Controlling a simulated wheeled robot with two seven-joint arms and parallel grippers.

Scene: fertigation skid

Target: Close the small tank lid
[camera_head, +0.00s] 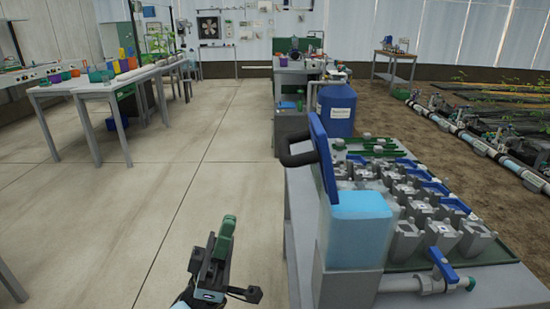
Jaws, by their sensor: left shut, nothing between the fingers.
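The small tank (358,230) is a light blue translucent box at the near left end of the skid table. Its blue lid (324,160) stands open, nearly upright, over the tank's left side. A thick black handle (297,157) sticks out from the lid to the left. My left gripper (227,227) has green fingertips and is shut and empty. In the picture it is left of and below the tank and lid, over the floor, touching neither. My right gripper is not in view.
A large blue barrel (336,110) stands behind. The floor (190,165) to the left is clear up to the white benches.

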